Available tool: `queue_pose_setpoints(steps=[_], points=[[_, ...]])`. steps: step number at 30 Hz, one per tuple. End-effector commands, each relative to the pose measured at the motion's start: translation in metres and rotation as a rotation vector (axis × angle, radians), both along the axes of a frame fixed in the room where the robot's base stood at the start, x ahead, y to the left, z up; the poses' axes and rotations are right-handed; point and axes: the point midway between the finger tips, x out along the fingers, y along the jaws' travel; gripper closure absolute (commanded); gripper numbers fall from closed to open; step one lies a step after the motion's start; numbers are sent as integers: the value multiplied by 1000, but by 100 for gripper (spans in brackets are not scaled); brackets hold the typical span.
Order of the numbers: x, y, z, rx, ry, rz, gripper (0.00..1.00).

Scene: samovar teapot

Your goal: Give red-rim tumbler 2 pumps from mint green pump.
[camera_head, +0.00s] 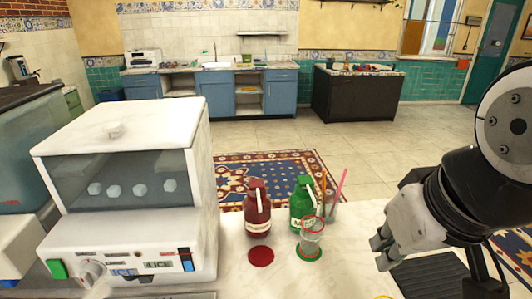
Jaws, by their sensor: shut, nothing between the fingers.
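The green mint pump bottle (300,204) stands upright on the pale counter, with a white label and a light spout angled down to the right. The clear red-rim tumbler (311,241) stands upright in front of it on a green round coaster (309,254). The tumbler looks empty and overlaps the lower right part of the bottle. My gripper (381,254) is shut and empty, to the right of the tumbler and apart from it. Part of the gripper's far side is hidden.
A dark red pump bottle (257,213) stands left of the green one, behind a red coaster (261,257). A glass with straws (331,210) stands behind the tumbler. A white ice machine (130,232) fills the left. A dark ribbed mat (425,277) lies below my arm.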

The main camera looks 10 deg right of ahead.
Motion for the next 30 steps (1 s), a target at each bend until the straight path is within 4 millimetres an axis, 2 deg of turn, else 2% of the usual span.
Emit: queue_pose_setpoints(steps=[19,23,30], points=[[5,-2,4,-6,5,-5,100],[20,-8,14,-24,17,-22,100],[70,-23,34,-86,38,-75,100]])
